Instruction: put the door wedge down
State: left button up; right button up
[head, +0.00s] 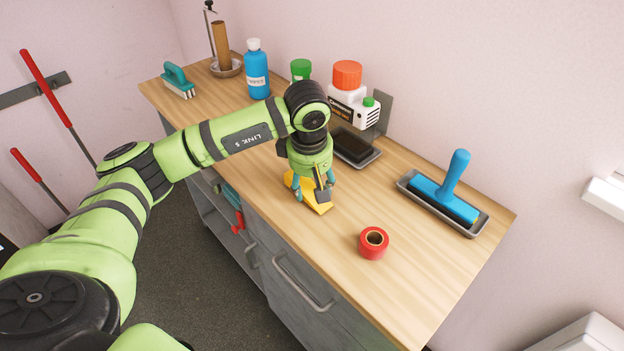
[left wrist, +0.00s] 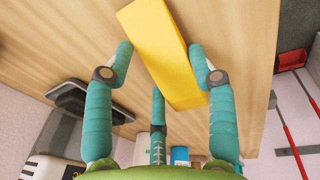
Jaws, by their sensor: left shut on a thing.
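The yellow door wedge (head: 315,197) is at the wooden worktop (head: 330,245), near its front edge. My left gripper (head: 312,188) points down from above and is shut on the wedge. In the left wrist view the wedge (left wrist: 158,50) lies between the teal fingers of the left gripper (left wrist: 163,68), with wood behind it. The gripper covers part of the wedge in the head view. I cannot tell whether the wedge touches the worktop or hangs just above it. My right gripper is in neither view.
A red tape roll (head: 374,243) stands right of the wedge. A dark tray (head: 357,151) lies behind it, and a blue-handled tool in a tray (head: 441,202) is further right. Bottles (head: 257,72) stand along the back. The worktop between wedge, tape and blue tool is clear.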

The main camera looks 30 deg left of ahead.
aim_at(310, 196)
pick_arm(q)
jog(key=shift+f, duration=0.3)
jog(key=o, duration=1.2)
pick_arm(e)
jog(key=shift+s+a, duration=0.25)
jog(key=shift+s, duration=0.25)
pick_arm(q)
jog(key=shift+r, duration=0.55)
jog(key=r+b, duration=0.1)
jog(key=r, duration=0.2)
jog(key=s+r, duration=0.1)
jog(key=r, duration=0.3)
jog(key=s+r+b, duration=0.1)
jog(key=r, duration=0.3)
jog(key=shift+d+b, duration=0.25)
jog(key=shift+b, duration=0.05)
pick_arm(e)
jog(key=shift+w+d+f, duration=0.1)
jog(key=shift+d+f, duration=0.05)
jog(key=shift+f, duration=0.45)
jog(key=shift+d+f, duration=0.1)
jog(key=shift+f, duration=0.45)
pick_arm(q)
jog(key=shift+w, duration=0.1)
